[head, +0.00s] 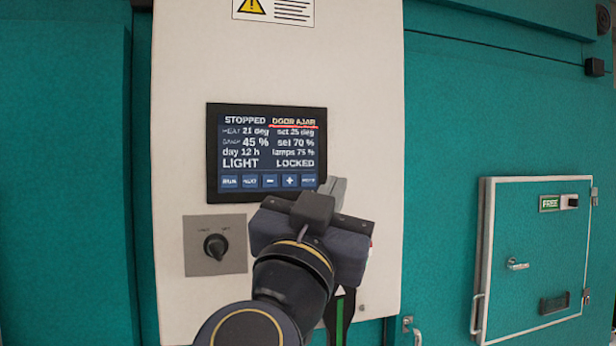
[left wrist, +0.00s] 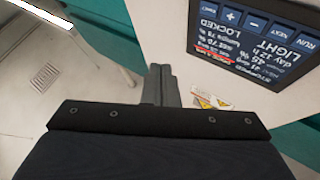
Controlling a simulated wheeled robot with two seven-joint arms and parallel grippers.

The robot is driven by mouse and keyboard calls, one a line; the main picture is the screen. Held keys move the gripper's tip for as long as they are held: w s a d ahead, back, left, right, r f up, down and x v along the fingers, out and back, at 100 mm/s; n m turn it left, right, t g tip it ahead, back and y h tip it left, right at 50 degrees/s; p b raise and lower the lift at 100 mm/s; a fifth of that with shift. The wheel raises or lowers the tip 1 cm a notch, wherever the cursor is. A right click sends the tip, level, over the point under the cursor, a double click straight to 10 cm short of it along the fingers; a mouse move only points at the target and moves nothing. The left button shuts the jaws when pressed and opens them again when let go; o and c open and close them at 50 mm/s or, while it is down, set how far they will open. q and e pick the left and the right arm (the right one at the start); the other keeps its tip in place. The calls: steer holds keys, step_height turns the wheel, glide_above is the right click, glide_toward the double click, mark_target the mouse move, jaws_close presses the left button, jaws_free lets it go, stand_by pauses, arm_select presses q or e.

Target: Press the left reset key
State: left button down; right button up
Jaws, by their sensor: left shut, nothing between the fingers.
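A dark control screen (head: 267,110) is set in a pale panel. It reads STOPPED, DOOR AJAR, LIGHT and LOCKED. Blue keys run along its bottom: RUN, NEXT, minus, plus, and a rightmost key (head: 308,181) whose label is too small to read surely. My left gripper (head: 335,188) is shut and empty, its fingertips just right of and below the screen's lower right corner. I cannot tell how far they are from the panel. In the left wrist view the shut fingers (left wrist: 160,72) show left of the upside-down screen (left wrist: 255,50). My right gripper is not in view.
A rotary switch (head: 215,246) sits below the screen on the left. A warning label (head: 277,9) is above. A teal door (head: 535,255) with a FREE sign is at right. A black strip with a green stripe (head: 340,318) shows partly behind my left arm.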

arm_select(q)
steer(key=b, duration=0.3)
glide_toward(316, 174)
step_height(316, 174, up, 3)
steer(key=w+d, duration=0.2)
steer(key=d, duration=0.1)
steer(key=shift+w+a+f, duration=0.1)
steer(key=shift+w+a, duration=0.1)
steer(key=shift+w, duration=0.25)
steer(key=shift+w+a, duration=0.25)
steer(key=shift+w, duration=0.15)
steer(key=shift+w+p, duration=0.1)
steer(key=shift+p, duration=0.2)
stand_by(0.9)
steer(key=shift+w+a, duration=0.1)
steer(key=shift+w, duration=0.2)
steer(key=shift+w+a, duration=0.15)
steer(key=shift+w, duration=0.15)
stand_by(0.5)
steer(key=shift+s, duration=0.15)
steer(key=shift+s+d+h+p, duration=0.3)
steer(key=shift+s+p, duration=0.2)
steer(key=shift+s, duration=0.1)
